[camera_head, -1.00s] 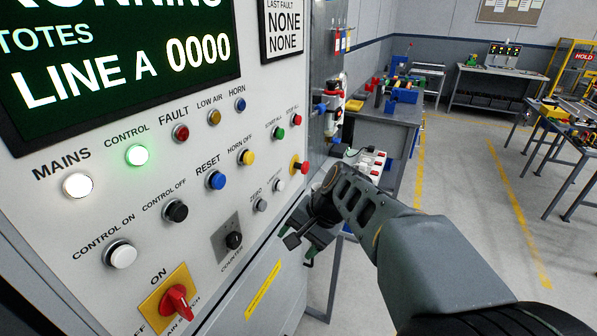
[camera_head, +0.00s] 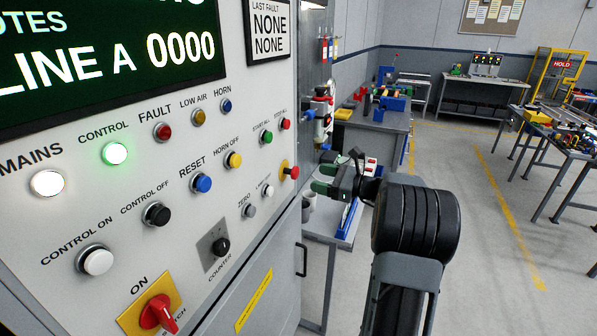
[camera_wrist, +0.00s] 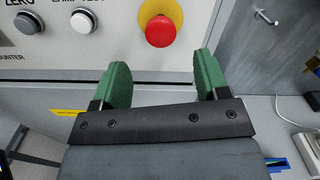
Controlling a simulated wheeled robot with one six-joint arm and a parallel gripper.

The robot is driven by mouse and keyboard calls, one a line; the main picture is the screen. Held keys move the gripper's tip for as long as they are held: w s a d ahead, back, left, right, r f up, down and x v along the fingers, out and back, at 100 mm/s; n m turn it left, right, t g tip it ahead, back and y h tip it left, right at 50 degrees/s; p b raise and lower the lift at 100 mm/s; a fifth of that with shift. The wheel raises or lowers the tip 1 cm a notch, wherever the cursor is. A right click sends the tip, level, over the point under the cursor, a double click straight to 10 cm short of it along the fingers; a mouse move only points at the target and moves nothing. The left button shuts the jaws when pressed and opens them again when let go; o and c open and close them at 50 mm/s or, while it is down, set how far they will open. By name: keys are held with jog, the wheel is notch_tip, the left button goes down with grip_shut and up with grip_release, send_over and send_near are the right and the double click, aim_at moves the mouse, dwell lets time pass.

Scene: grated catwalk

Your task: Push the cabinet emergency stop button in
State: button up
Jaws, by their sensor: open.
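The emergency stop is a red mushroom button (camera_head: 292,172) on a yellow base, at the right edge of the cabinet panel (camera_head: 132,205). In the wrist view the button (camera_wrist: 161,31) shows at top centre, above and beyond the gap between my fingers. My gripper (camera_head: 322,178) is open and empty, with its green fingers pointing toward the panel, just right of the button in the head view. The fingers (camera_wrist: 161,66) also show in the wrist view, apart from the button, with nothing between them. How far the button is pressed cannot be told.
Small buttons (camera_head: 267,191) sit left of the emergency stop, with a red main switch (camera_head: 159,312) lower left. A cabinet door handle (camera_head: 304,257) sticks out below. A workbench (camera_head: 375,122) stands behind, and a side table (camera_head: 335,228) with a blue item is right of the cabinet.

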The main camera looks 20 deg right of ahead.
aim_at(297, 173)
jog(key=p+x, duration=0.1)
jog(key=x, duration=0.6)
jog(key=shift+w+a, duration=0.25)
jog(key=shift+w, duration=0.05)
jog(key=c, duration=0.9)
jog(key=shift+w+a+r, duration=0.1)
jog(key=shift+w+a, duration=0.4)
jog(key=shift+w, duration=0.05)
jog(key=o, duration=0.7)
jog(key=shift+w+a, duration=0.1)
jog(key=shift+o, duration=1)
